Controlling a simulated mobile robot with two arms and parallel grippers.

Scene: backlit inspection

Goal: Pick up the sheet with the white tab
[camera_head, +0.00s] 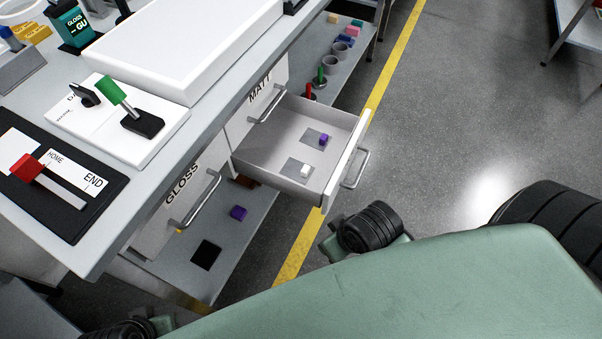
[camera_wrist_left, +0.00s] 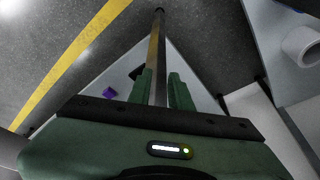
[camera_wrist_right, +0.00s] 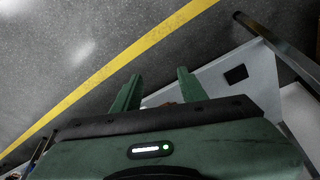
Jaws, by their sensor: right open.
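The sheet with the white tab (camera_head: 292,168) is a small grey sheet lying flat in the open MATT drawer (camera_head: 338,177), near its front. Its white tab (camera_head: 305,168) stands up as a small block. A second grey sheet (camera_head: 311,139) with a purple tab (camera_head: 323,138) lies behind it in the same drawer. My left gripper (camera_wrist_left: 161,73) shows in its own wrist view, fingers apart and empty. My right gripper (camera_wrist_right: 159,75) is open and empty in its own wrist view. Neither gripper shows in the head view, and neither wrist view shows the white tab.
The GLOSS drawer (camera_head: 181,201) below the worktop is shut. The lower shelf holds a purple block (camera_head: 238,213) and a black square (camera_head: 206,254). A green-handled lever (camera_head: 114,90) and a red-handled slider (camera_head: 26,167) stand on the worktop.

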